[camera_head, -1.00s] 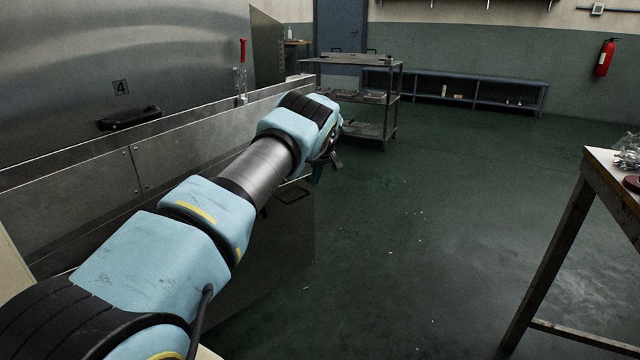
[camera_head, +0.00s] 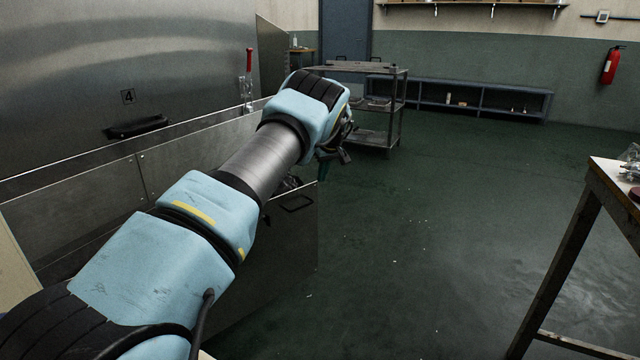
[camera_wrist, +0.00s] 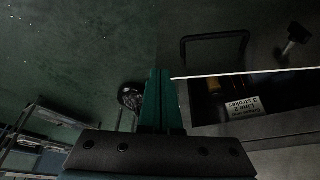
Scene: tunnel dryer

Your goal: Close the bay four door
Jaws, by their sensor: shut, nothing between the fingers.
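The steel panel marked 4 (camera_head: 128,97) fills the upper left of the head view, with a black handle (camera_head: 138,127) low on it. A dark panel (camera_head: 275,255) with a loop handle (camera_head: 296,203) stands out low beside my arm; it and its handle (camera_wrist: 216,40) also show in the wrist view. Which of these is the bay four door I cannot tell. My gripper (camera_wrist: 160,74) is shut and empty, its green fingers left of the panel's bright edge. I see no clear contact. In the head view my wrist mostly hides it.
A red-handled clamp (camera_head: 249,72) stands on the steel housing. The wrist view shows a recess with a label reading "Line 2 3 strokes" (camera_wrist: 243,107) and a dark knob (camera_wrist: 298,33). A cart (camera_head: 375,105) stands behind; a table (camera_head: 600,185) is right. Floor between is clear.

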